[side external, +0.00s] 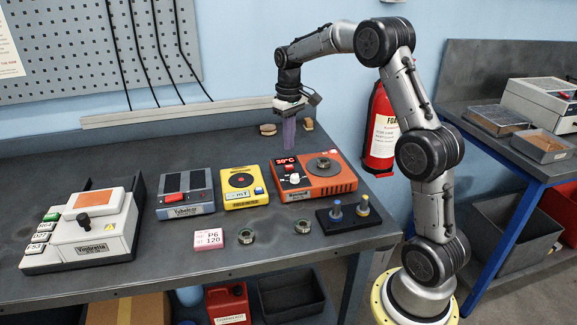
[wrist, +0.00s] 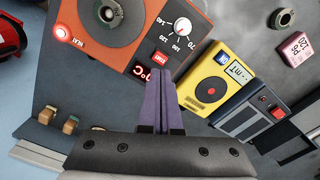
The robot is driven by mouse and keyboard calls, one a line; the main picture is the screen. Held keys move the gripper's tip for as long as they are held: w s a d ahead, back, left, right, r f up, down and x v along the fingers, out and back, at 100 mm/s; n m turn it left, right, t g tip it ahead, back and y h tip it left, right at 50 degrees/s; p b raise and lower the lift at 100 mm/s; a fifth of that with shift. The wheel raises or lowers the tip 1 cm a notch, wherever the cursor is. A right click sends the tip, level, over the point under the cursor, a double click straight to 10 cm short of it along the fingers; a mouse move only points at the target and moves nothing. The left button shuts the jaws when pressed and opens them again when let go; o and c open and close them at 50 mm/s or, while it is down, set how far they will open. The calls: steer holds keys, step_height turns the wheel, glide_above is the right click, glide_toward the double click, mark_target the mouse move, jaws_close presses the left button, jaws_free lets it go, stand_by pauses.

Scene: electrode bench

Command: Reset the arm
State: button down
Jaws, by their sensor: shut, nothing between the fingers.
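My gripper (side external: 289,130) hangs from my arm above the back of the bench, behind the orange hotplate. Its purple fingers are shut together with nothing between them. In the wrist view the closed fingers (wrist: 160,92) point towards the orange hotplate (wrist: 125,30), apart from it as far as I can tell. In the side view the orange hotplate (side external: 318,186) shows a lit red "30°C" display and a round plate on top.
The bench (side external: 120,165) carries a yellow meter (side external: 243,198), a grey-blue device (side external: 184,208), a white machine (side external: 92,225), a pink block (side external: 209,239), two metal rings (side external: 246,236) and a black stand with two pegs (side external: 345,215). A fire extinguisher (side external: 381,135) hangs behind.

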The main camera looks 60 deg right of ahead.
steer(key=shift+a, duration=0.1)
steer(key=s+a+r+n+t, duration=0.1)
steer(key=s+a+r+t, duration=0.1)
steer(key=s+a+r, duration=0.45)
steer(key=s+a+r+n+t, duration=0.2)
steer(key=s+a+r, duration=0.1)
steer(key=a+r, duration=0.55)
steer(key=s+a+f, duration=0.3)
steer(key=s+f, duration=0.1)
steer(key=s, duration=0.4)
steer(key=s+a+f+t, duration=0.1)
steer(key=s+a+f, duration=0.2)
steer(key=s, duration=0.5)
steer(key=shift+f+t, duration=0.3)
steer(key=shift+f, duration=0.6)
stand_by(3.9)
